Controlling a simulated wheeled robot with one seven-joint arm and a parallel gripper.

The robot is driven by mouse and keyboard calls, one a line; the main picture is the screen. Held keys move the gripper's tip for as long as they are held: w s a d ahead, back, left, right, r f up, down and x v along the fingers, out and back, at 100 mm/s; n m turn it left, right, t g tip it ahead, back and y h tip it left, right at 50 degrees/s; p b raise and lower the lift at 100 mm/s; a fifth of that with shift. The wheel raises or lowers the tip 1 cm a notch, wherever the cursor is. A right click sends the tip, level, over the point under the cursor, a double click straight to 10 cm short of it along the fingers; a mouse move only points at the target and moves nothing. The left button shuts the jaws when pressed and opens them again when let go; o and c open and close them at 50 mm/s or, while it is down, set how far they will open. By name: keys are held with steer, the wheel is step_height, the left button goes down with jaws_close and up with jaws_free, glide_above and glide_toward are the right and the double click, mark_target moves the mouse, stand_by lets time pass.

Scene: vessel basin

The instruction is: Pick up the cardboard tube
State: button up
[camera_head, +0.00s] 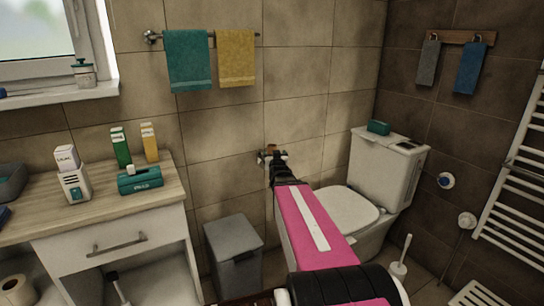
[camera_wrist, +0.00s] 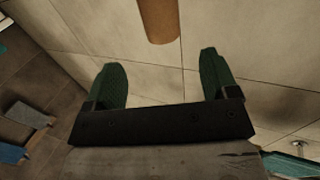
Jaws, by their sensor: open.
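The cardboard tube (camera_wrist: 158,18) is a plain brown cylinder at the top middle of the wrist view, in front of the tiled wall. Its far end is cut off by the picture edge. My gripper (camera_wrist: 160,78) has its two green fingers spread wide with nothing between them. The tube lies a little beyond the fingertips, roughly in line with the gap, and is not touched. In the head view my gripper (camera_head: 272,158) is up near the wall, left of the toilet, beside a small wall fitting. It mostly hides that spot, so I cannot make out the tube clearly there.
The toilet (camera_head: 350,208) stands right of my arm, with a toilet brush (camera_head: 399,268) at its base. A grey bin (camera_head: 233,245) stands below left. The wooden-topped cabinet (camera_head: 95,205) on the left holds boxes and bottles. Towels (camera_head: 188,62) hang above.

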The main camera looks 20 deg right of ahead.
mark_target(272, 148)
steer(key=w, duration=0.3)
steer(key=w+d, duration=0.1)
steer(key=w, duration=0.5)
steer(key=shift+d+r, duration=0.2)
steer(key=shift+d, duration=0.05)
steer(key=c, duration=1)
